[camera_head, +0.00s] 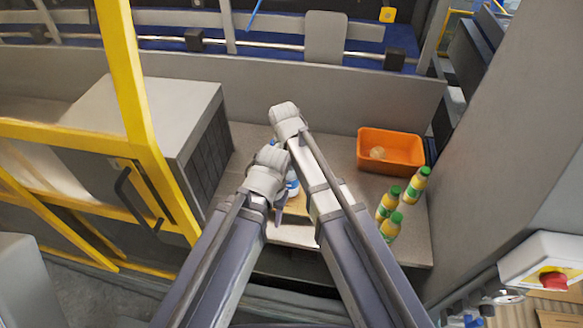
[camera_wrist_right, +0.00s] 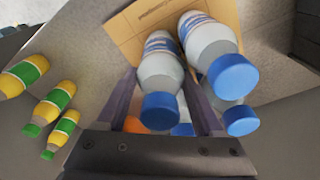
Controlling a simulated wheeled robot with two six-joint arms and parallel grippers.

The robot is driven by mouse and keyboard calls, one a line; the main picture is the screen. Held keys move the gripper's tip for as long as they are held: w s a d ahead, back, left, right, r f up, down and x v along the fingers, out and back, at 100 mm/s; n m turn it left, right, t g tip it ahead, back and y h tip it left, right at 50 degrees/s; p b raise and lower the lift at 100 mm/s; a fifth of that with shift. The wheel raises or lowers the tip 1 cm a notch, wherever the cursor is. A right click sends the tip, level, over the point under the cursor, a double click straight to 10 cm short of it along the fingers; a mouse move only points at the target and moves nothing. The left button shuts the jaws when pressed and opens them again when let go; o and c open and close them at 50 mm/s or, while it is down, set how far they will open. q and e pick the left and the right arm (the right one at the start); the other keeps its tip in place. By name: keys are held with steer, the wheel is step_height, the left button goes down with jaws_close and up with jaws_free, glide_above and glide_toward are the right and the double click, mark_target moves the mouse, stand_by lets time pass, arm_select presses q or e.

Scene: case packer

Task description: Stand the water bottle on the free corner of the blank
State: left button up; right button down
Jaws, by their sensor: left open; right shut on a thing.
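My right gripper (camera_wrist_right: 160,98) is shut on a water bottle (camera_wrist_right: 160,75) with a blue cap and a blue-white label. In the head view my right gripper (camera_head: 285,114) is the upper one, and its fingers are hidden. A second water bottle (camera_wrist_right: 212,48) stands close beside the held one, over the brown cardboard blank (camera_wrist_right: 127,38). Other blue caps (camera_wrist_right: 241,120) show behind. The blank (camera_head: 297,206) is mostly covered by my arms in the head view. My left gripper (camera_head: 267,174) is open above the near left part of the table. I cannot tell whether the held bottle touches the blank.
An orange bin (camera_head: 390,150) with a small round thing in it stands at the table's right. Several yellow bottles with green caps (camera_head: 388,203) stand in front of it. A grey box (camera_head: 140,115) and yellow rail (camera_head: 125,90) bound the left side. A grey wall (camera_head: 270,82) runs behind.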

arm_select(q)
steer(key=shift+f+b, duration=0.45)
steer(key=shift+f, duration=0.05)
arm_select(e)
steer(key=shift+f, duration=0.45)
jaws_free()
arm_select(q)
steer(key=shift+r, duration=0.1)
